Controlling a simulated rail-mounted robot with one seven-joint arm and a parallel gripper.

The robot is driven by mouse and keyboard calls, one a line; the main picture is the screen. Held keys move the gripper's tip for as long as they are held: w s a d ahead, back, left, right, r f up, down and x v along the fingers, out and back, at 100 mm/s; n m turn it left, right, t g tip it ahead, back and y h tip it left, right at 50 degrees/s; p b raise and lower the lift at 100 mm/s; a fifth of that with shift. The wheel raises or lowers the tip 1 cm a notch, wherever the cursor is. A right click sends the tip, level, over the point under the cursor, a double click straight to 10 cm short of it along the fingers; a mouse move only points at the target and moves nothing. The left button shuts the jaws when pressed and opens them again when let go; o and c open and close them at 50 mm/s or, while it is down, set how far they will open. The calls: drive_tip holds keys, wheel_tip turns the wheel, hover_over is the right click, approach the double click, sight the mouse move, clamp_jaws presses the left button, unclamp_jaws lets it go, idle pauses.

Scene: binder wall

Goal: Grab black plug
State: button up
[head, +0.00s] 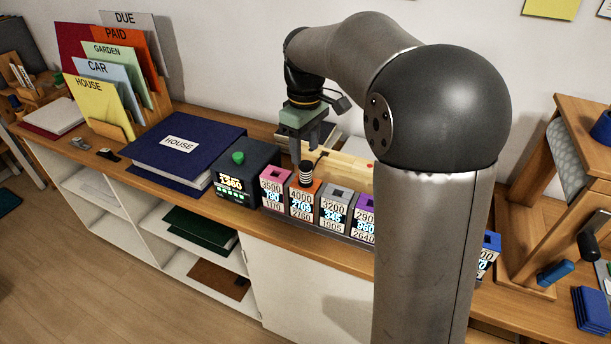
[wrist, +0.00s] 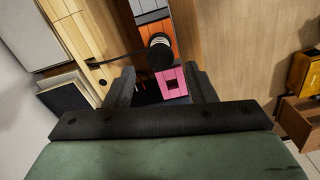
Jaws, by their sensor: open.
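The black plug (head: 306,172) stands upright on the orange numbered block (head: 304,196) in the row on the shelf top. It has a ribbed body with a lighter band. In the wrist view the plug (wrist: 160,52) shows its round black top, with a thin black strip running left from it. My gripper (head: 316,138) is open and empty, above and slightly behind the plug. In the wrist view its fingers (wrist: 163,86) stand apart, with the pink block (wrist: 173,83) showing between them and the plug just beyond the fingertips.
The pink block (head: 275,187) is left of the orange one; grey (head: 334,209) and purple (head: 366,215) blocks are right. My arm hides part of the row.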

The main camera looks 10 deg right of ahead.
sight(305, 164)
drive_tip(key=shift+f+p, duration=0.4)
drive_tip(key=shift+f, duration=2.4)
drive_tip(key=shift+c, duration=0.2)
drive_tip(key=c, duration=0.9)
drive_tip(key=shift+c, duration=0.2)
drive_tip(key=shift+r, duration=0.15)
